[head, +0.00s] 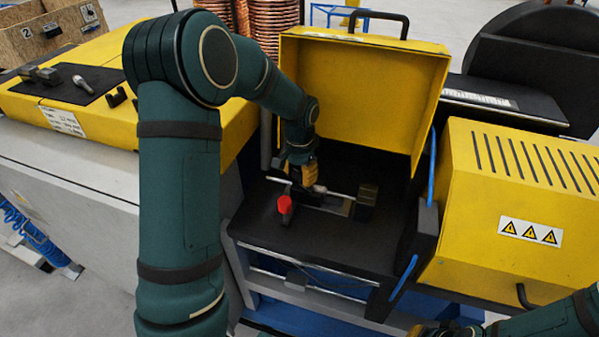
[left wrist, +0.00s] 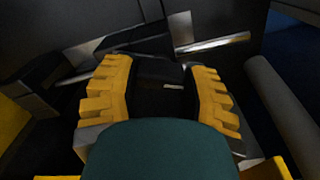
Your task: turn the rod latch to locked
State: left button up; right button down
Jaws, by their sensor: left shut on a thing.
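The rod latch (head: 341,194) is a thin bright metal rod lying across the dark bed of the open yellow-lidded machine. It also shows in the left wrist view (left wrist: 222,43), with bright lengths on both sides of the fingers. My left gripper (head: 304,180) reaches down into the machine and is shut on the rod latch. Its yellow fingers (left wrist: 160,92) stand on either side of a dark part; the exact contact is hidden. My right gripper (head: 428,330) shows only as a bit of yellow at the bottom edge, so its jaws cannot be judged.
A red knob (head: 284,204) stands at the front left of the rod. A dark block (head: 367,193) is at its right end. The raised yellow lid (head: 362,95) stands behind, and a yellow vented housing (head: 515,215) is to the right. The black front ledge (head: 300,238) is clear.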

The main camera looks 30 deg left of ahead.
pick_arm(q)
jog(key=n, duration=0.4)
jog(key=shift+n+p, duration=0.35)
jog(key=shift+n, duration=0.05)
dwell(0.4)
jog(key=o, duration=1.2)
